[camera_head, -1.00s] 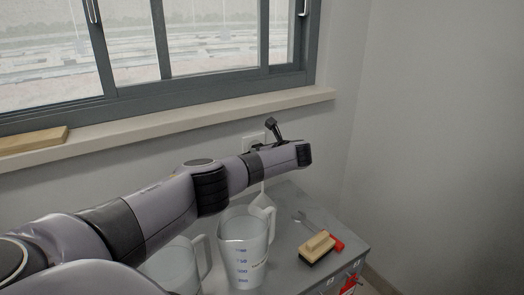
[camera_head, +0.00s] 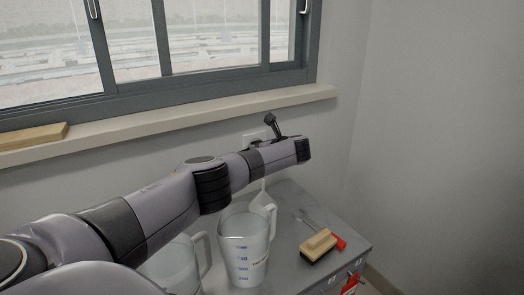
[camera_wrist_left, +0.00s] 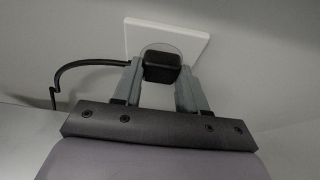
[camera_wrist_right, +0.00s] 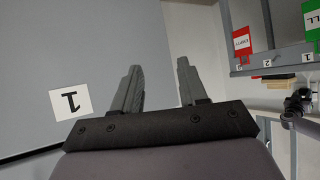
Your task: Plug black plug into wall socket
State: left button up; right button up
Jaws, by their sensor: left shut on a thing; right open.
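My left gripper (camera_wrist_left: 161,70) is shut on the black plug (camera_wrist_left: 162,66), whose black cord runs off to the left in the left wrist view. The plug is in front of the white wall socket plate (camera_wrist_left: 192,43) and covers part of it. I cannot tell whether its pins are in the socket.
Measuring jugs (camera_head: 244,250), a wooden brush (camera_head: 319,244) and a red-handled tool (camera_head: 339,242) stand or lie on the grey table (camera_head: 292,265) below my left arm. A wood block (camera_head: 33,138) lies on the sill. Red (camera_wrist_right: 241,42) and green signs show at right in the right wrist view.

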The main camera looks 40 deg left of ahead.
pick_arm(q)
jog(key=o, duration=1.1)
pick_arm(e)
jog(key=shift+f, duration=0.1)
pick_arm(q)
jog(key=p+v, duration=0.3)
jog(key=v, duration=0.4)
jog(key=shift+p, duration=0.3)
pick_arm(e)
jog(key=shift+s+d+r+m+g, duration=0.15)
jog(key=shift+s+d, duration=0.2)
jog(key=shift+d, duration=0.1)
jog(key=shift+s+d+r+m+g, duration=0.1)
jog(key=shift+s+d+m+g, duration=0.05)
jog(key=shift+s+d, duration=0.2)
jog(key=shift+w, duration=0.2)
